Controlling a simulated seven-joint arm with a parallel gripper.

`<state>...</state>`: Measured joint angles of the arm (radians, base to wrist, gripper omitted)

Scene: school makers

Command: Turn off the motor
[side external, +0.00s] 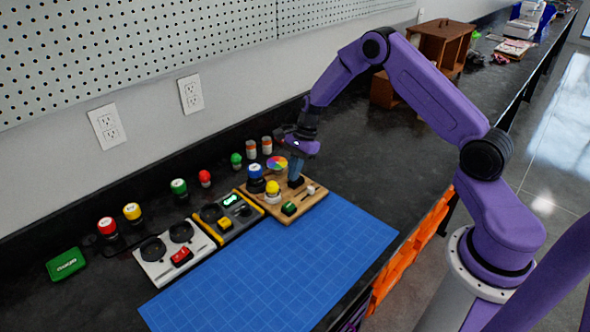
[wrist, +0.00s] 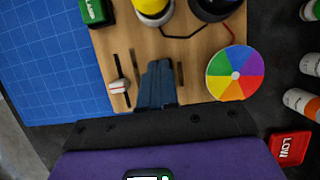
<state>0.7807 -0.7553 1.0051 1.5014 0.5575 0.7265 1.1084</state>
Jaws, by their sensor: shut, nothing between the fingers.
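A wooden board (side external: 300,207) carries a color wheel (side external: 277,162), a yellow-topped part (side external: 272,187), a blue-topped part (side external: 255,171) and a green block (side external: 288,208). In the wrist view the color wheel (wrist: 235,73) is right of my gripper (wrist: 158,70). A slider switch (wrist: 118,86) with a white and red handle in a dark slot is just left of the fingers. My gripper (side external: 297,183) is shut and empty, pointing down over the board between wheel and slider. I cannot tell whether it touches the board.
A blue grid mat (side external: 290,265) lies in front of the board. Two more control panels, one yellow-edged (side external: 228,217) and one white (side external: 172,253), stand to its left. Several colored knobs and small cans (side external: 251,149) line the wall. The black bench is clear right of the board.

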